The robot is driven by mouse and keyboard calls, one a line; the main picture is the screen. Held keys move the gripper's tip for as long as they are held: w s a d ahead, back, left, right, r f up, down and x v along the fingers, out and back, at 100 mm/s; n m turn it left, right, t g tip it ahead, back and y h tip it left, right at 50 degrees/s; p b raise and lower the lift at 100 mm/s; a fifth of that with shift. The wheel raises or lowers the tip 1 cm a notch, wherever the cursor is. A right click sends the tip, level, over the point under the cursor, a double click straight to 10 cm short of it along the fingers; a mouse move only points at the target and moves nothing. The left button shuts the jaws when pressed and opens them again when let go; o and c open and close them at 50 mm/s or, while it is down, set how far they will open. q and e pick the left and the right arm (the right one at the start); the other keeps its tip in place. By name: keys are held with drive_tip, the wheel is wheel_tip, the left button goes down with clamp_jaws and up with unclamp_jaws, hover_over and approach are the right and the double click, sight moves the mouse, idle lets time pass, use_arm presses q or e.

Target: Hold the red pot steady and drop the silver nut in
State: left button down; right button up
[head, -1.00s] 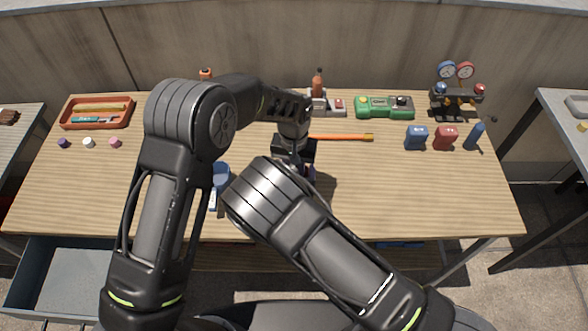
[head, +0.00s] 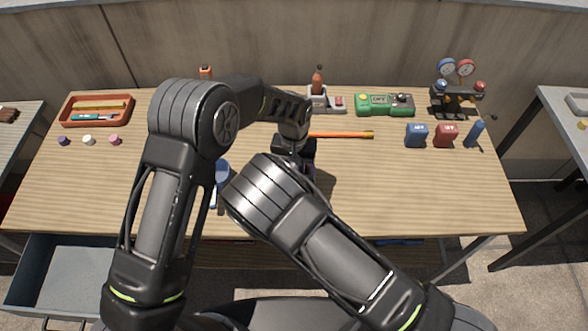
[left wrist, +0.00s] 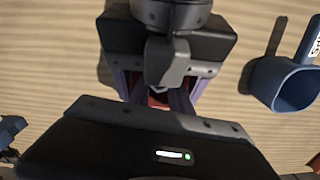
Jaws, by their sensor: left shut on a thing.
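The red pot shows only as a small patch of red (left wrist: 157,100) between purple-sided fingers in the left wrist view; most of it is hidden. My left gripper (left wrist: 150,92) is shut on it. In the head view my left gripper (head: 293,155) points down over the middle of the table, partly covered by my right arm. My right gripper (left wrist: 168,68) is close above the pot in the left wrist view; its fingertips are too hidden to tell their state. I cannot see the silver nut in any view.
An orange pencil-like stick (head: 340,134) lies behind. Blue (head: 416,135) and red (head: 445,136) blocks, a green device (head: 385,104) and a gauge stand (head: 457,98) occupy the right. Front right is clear.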

use_arm(q)
drive_tip(key=shift+f, duration=0.15)
drive_tip(key=c, duration=1.1)
unclamp_jaws()
wheel_tip(320, 180, up, 12)
use_arm(e)
drive_tip(key=o, duration=1.4)
drive_tip(key=shift+s, duration=0.1)
drive_tip(key=v, duration=0.9)
use_arm(q)
drive_tip(key=shift+f, duration=0.2)
